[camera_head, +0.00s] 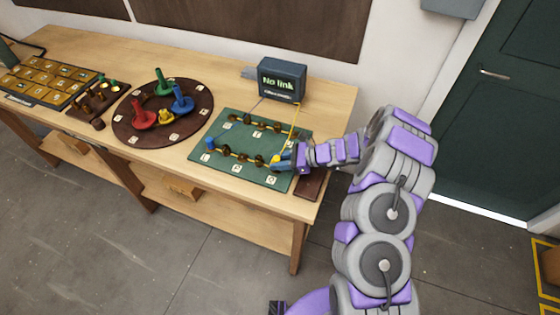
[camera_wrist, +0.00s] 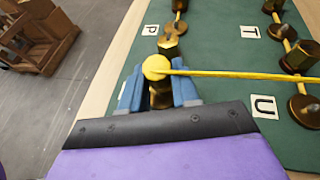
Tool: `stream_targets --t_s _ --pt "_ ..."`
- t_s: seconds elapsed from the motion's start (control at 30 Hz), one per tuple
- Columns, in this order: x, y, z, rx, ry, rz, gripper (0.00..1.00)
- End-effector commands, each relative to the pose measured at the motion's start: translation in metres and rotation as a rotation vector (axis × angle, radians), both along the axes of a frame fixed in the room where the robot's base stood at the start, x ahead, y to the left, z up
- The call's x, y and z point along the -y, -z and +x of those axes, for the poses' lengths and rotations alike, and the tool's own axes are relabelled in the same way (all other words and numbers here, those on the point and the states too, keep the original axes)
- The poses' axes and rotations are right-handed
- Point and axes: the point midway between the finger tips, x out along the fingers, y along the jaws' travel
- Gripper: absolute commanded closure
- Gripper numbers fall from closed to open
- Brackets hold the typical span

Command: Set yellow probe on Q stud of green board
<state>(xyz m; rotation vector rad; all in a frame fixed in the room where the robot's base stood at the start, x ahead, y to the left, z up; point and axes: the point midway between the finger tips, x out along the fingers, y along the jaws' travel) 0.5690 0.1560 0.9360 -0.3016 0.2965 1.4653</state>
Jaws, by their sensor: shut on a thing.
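My gripper (camera_head: 279,161) is at the right end of the green board's front row of studs. In the wrist view its blue fingers (camera_wrist: 157,82) are shut on the yellow probe (camera_wrist: 157,67), whose round yellow head shows between them. A dark brass piece is below the head; I cannot tell whether it is probe or stud, or whether the probe touches a stud. A yellow cable runs right from the probe. The green board (camera_head: 232,164) lies flat with two rows of brass studs. Cards P, T and U are readable in the wrist view; a Q card is not clearly readable.
A blue probe (camera_head: 210,143) stands at the board's front-left. A dark box (camera_head: 282,79) reading "No link" stands behind. A round brown board (camera_head: 139,134) with red, green, blue and yellow pieces is left. The table's front edge is close to the gripper.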

Motion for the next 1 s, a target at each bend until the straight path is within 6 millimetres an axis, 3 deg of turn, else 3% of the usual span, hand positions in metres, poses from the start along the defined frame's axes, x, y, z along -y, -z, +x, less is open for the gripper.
stream_targets --t_s 1.0 --pt "0.0 0.024 -0.002 -0.007 -0.006 -0.008 1.0"
